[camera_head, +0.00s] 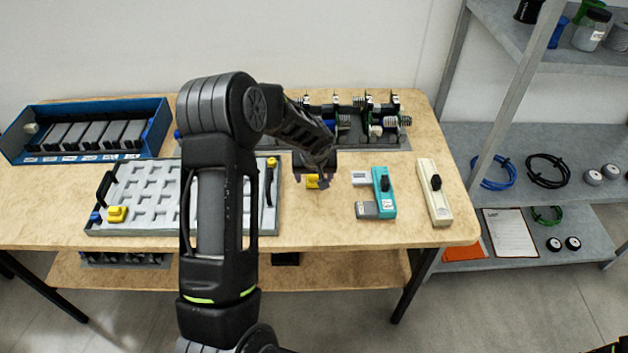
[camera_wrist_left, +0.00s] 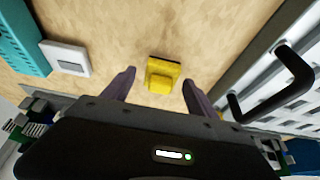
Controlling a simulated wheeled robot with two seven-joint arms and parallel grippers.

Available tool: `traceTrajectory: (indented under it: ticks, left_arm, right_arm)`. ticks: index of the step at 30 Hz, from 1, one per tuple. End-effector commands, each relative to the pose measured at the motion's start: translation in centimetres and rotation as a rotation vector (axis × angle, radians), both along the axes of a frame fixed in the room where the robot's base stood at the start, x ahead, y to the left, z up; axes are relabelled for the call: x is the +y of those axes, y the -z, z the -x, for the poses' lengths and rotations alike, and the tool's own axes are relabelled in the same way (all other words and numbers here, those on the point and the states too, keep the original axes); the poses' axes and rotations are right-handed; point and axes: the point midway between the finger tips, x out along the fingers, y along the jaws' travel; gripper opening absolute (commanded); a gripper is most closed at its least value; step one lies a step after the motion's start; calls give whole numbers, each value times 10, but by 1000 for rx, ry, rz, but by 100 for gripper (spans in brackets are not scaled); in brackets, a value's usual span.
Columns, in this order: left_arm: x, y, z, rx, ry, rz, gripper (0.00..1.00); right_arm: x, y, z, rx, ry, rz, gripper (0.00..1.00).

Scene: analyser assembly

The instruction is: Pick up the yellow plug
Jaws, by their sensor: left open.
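A yellow plug (camera_head: 312,182) lies on the wooden table, just right of the grey tray. It also shows in the left wrist view (camera_wrist_left: 163,74) as a small block on a flat base. My left gripper (camera_head: 316,174) is over it, and the wrist and fingers partly cover the plug in the head view. In the left wrist view my left gripper (camera_wrist_left: 158,78) is open, with one finger on each side of the plug and clear gaps between. The fingers do not touch it.
The grey tray (camera_head: 150,224), with black handles, holds another yellow piece (camera_head: 117,214). A teal device (camera_head: 383,190) and a cream device (camera_head: 434,190) lie to the right. A blue bin (camera_head: 152,140) and an assembly with rollers (camera_head: 376,121) stand behind. Bare table surrounds the plug.

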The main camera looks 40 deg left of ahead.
Motion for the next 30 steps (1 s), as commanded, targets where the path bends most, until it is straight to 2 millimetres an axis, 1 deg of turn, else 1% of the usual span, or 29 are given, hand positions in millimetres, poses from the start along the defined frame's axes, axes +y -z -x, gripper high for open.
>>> traceTrajectory:
  ticks: [5, 27, 30]
  left_arm:
    - [0, 0, 0, 0, 0, 0, 67]
    - [0, 0, 0, 0, 0, 0, 7]
    - [0, 0, 0, 0, 0, 0, 0]
  right_arm:
    - [0, 0, 0, 0, 0, 0, 45]
    - [0, 0, 0, 0, 0, 0, 45]
    - [0, 0, 0, 0, 0, 0, 45]
